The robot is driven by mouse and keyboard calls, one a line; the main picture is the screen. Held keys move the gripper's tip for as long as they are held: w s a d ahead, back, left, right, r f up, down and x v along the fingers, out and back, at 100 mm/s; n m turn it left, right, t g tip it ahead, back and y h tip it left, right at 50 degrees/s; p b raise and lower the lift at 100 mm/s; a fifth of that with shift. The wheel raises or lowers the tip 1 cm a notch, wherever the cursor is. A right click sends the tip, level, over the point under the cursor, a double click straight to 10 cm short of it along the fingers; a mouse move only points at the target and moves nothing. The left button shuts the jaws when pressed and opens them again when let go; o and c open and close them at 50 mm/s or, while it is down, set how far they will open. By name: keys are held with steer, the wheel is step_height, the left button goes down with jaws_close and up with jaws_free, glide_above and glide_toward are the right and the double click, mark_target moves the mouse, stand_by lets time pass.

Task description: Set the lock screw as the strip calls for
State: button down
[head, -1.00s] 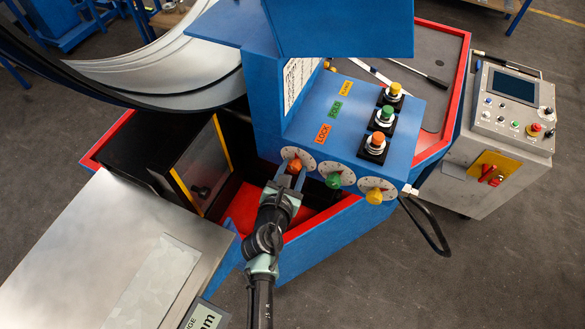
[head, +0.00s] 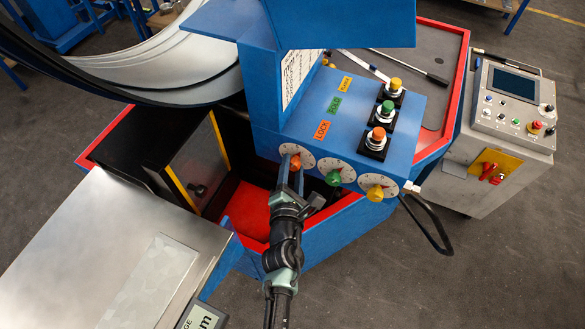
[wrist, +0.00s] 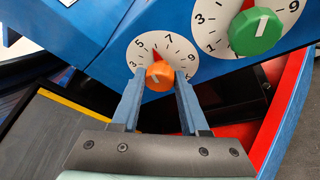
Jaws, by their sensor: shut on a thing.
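The orange lock knob (head: 296,161) sits on a white numbered dial at the left end of the blue panel's lower face, below an orange LOCK label (head: 322,131). In the wrist view the knob (wrist: 160,75) is between my two blue-grey fingertips, and my gripper (wrist: 161,77) is shut on it. The knob has a white mark. A small red pointer shows on the dial (wrist: 156,50) above it, near 5 and 7.
A green knob (head: 333,177) and a yellow knob (head: 375,192) sit on dials to the right. Push buttons (head: 378,137) stand on the panel top. A black box (head: 190,165) and red tray edge lie left of my arm. A control cabinet (head: 500,130) stands right.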

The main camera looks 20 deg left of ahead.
steer(key=shift+f+m+b, duration=0.15)
steer(key=shift+m+b, duration=0.35)
steer(key=m+b, duration=0.1)
steer(key=m+t+y+b, duration=0.1)
steer(key=b, duration=0.1)
steer(key=shift+f, duration=0.35)
steer(key=m+t+b, duration=0.1)
steer(key=m+b, duration=0.2)
steer(key=b, duration=0.2)
steer(key=shift+f+y+b, duration=0.2)
steer(key=shift+y+b, duration=0.15)
steer(key=shift+y, duration=0.05)
steer(key=m+t+b, duration=0.1)
steer(key=m+b, duration=0.2)
steer(key=b, duration=0.2)
steer(key=shift+t, duration=0.3)
steer(key=m+b, duration=0.1)
steer(key=b, duration=0.2)
steer(key=shift+r+m+t, duration=0.15)
steer(key=shift+m+t, duration=0.15)
steer(key=shift+b, duration=0.35)
steer(key=shift+r+m+b, duration=0.2)
steer(key=shift+m+b, duration=0.1)
steer(key=shift+m, duration=0.1)
steer(key=shift+c, duration=2.1)
jaws_free()
